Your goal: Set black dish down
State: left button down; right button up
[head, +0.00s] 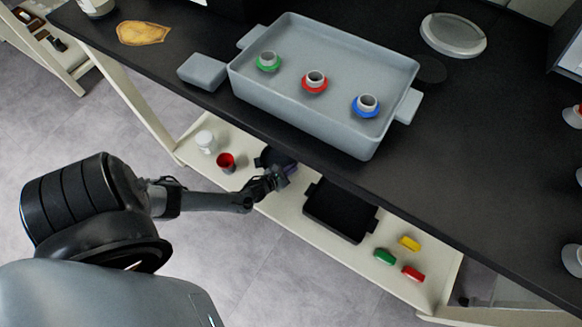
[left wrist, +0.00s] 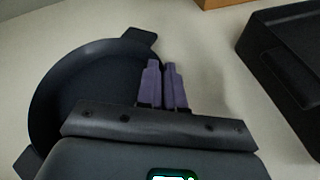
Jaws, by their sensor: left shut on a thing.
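The black dish (left wrist: 85,95) is round and shallow with small tab handles, and it fills the left of the left wrist view. In the head view the dish (head: 266,158) shows partly, at the lower shelf under the table edge. My left gripper (left wrist: 165,85) has its purple fingers close together at the dish's right side, shut on it. In the head view my left gripper (head: 284,175) is over the lower shelf (head: 285,205). Whether the dish touches the shelf cannot be told. My right gripper is not in view.
On the lower shelf, a black rectangular tray (head: 340,212) lies right of the dish. A red cup (head: 226,162) and white jar (head: 205,141) stand to the left. Green (head: 385,256), yellow (head: 410,243) and red (head: 413,273) blocks lie farther right. The table (head: 450,150) overhangs the shelf.

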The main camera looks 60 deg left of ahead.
pick_arm(q)
jog(key=c, duration=1.3)
grip_release()
